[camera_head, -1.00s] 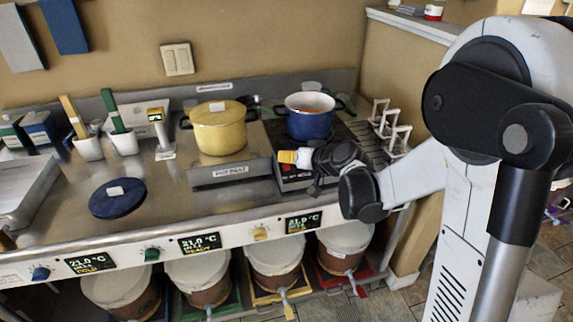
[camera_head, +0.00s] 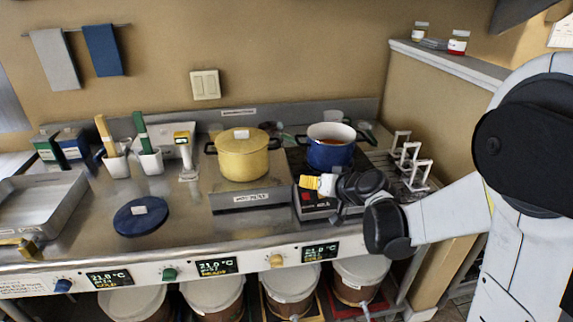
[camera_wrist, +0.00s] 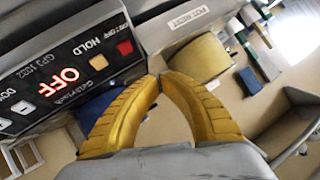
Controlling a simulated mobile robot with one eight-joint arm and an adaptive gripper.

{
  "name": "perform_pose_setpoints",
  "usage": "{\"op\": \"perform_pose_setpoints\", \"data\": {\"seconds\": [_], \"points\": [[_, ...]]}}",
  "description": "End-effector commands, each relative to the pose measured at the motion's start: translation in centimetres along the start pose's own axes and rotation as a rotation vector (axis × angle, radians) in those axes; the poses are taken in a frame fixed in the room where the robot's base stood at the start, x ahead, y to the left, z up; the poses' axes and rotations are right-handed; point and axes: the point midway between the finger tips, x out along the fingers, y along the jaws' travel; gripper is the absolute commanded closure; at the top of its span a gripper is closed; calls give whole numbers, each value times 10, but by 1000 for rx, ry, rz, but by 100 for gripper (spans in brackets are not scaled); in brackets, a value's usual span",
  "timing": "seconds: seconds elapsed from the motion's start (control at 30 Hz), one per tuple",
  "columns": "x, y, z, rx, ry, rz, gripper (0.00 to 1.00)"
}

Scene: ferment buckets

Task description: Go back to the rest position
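My gripper (camera_head: 318,183) has yellow fingers and is in front of the black hot plate control (camera_head: 310,203), below the blue pot (camera_head: 330,155). In the wrist view, the gripper's two yellow fingers (camera_wrist: 162,77) curve together and their tips meet, with nothing held between them. The hot plate panel (camera_wrist: 68,85) fills the left of that view and reads OFF in red. The yellow pot (camera_head: 243,159) stands on the neighbouring plate with its lid on. The blue pot is open and holds something reddish.
A round blue lid (camera_head: 140,215) lies on the steel counter, beside a metal tray (camera_head: 45,210). White holders with brushes (camera_head: 150,160) stand at the back. A wire rack (camera_head: 408,165) is to the right. Lidded buckets (camera_head: 290,283) stand below the counter front.

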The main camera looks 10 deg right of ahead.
Motion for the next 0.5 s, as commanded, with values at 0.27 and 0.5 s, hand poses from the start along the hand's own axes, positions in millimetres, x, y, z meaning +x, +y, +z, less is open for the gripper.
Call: {"op": "perform_pose_setpoints", "data": {"seconds": [0.27, 0.5], "points": [[-41, -30, 11, -29, -87, 43, 100], [-128, -62, 54, -85, -240, 167, 100]]}}
